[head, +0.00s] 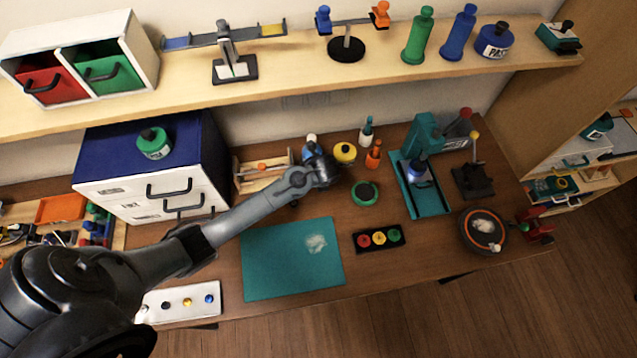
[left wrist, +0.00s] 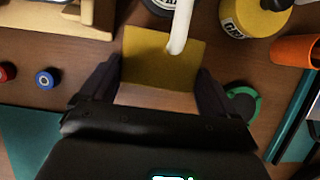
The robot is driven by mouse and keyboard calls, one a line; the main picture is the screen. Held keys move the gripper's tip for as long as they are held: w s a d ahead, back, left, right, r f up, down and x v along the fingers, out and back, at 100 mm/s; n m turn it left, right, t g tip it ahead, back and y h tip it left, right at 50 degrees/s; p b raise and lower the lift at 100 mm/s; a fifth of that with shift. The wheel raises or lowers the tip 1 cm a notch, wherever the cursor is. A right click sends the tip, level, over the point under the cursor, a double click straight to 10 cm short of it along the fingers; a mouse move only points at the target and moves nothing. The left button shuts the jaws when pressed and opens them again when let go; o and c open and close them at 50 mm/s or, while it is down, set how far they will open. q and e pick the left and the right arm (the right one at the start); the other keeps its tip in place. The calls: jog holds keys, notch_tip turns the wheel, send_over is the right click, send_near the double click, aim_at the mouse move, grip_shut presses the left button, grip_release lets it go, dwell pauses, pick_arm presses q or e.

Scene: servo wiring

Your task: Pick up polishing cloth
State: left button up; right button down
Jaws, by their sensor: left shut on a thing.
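A flat mustard-yellow square, which looks like the polishing cloth (left wrist: 148,72), shows between the fingers of my left gripper (left wrist: 155,92) in the left wrist view. The two dark fingers are on either side of its lower part, and the gripper is shut on it. In the head view my left gripper (head: 326,172) is over the back middle of the bench, and the cloth cannot be made out there. A white curved spout (left wrist: 181,25) overlaps the cloth's upper right part in the left wrist view. My right gripper is not in view.
Close to the gripper stand a yellow pot (head: 345,152), an orange bottle (head: 374,154) and a round green item (head: 365,193). A teal press (head: 429,190) is to the right. A teal mat (head: 285,265) and a tray of coloured buttons (head: 379,248) lie in front.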

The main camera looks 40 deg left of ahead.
pick_arm(q)
jog(key=s+d+r+b, duration=0.1)
jog(key=s+d+r, duration=0.1)
jog(key=s+d, duration=1)
jog(key=d, duration=0.3)
jog(key=shift+r+b, duration=0.15)
jog(key=shift+b, duration=0.2)
jog(key=o, duration=0.4)
jog(key=c, duration=0.3)
